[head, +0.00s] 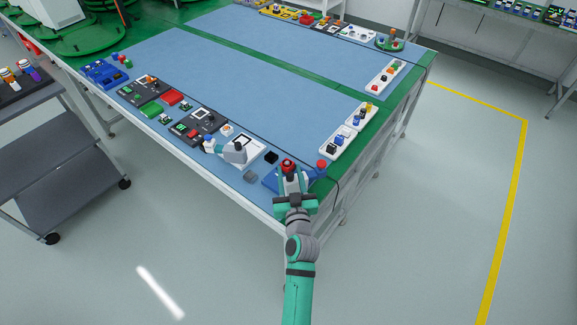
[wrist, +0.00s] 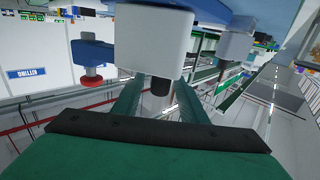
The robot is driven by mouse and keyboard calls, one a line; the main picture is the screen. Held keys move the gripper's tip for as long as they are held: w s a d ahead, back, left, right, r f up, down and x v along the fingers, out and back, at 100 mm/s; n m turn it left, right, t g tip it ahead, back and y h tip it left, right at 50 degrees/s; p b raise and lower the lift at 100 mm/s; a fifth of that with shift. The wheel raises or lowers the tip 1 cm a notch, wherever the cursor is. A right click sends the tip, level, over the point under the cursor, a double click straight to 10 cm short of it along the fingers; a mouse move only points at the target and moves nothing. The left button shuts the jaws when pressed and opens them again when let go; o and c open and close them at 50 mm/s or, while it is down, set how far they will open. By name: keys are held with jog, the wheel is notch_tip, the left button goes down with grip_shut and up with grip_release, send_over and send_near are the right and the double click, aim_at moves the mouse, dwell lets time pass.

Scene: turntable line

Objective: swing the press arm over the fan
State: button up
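The blue press (head: 271,182) stands at the table's near right corner, with a red knob (head: 288,163) on top. My gripper (head: 293,183) is at its front side, off the table's edge. In the wrist view a white block (wrist: 160,38), apparently the press arm's end, is under a blue part, with a black pin (wrist: 161,86) below it. My two green fingers (wrist: 158,98) are spread apart, one on each side of the pin; contact is unclear. I cannot identify the fan for certain; a small black square part (head: 271,157) lies left of the press.
A grey block (head: 250,176) and a white plate (head: 252,147) with a grey piece (head: 235,152) lie to the left. A red-topped blue post (head: 321,164) stands right of my gripper. The blue mat's middle (head: 245,75) is clear.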

jog(key=shift+w+a, duration=0.15)
jog(key=shift+w, duration=0.7)
jog(key=shift+w+a, duration=0.15)
jog(key=shift+w, duration=0.65)
grip_shut()
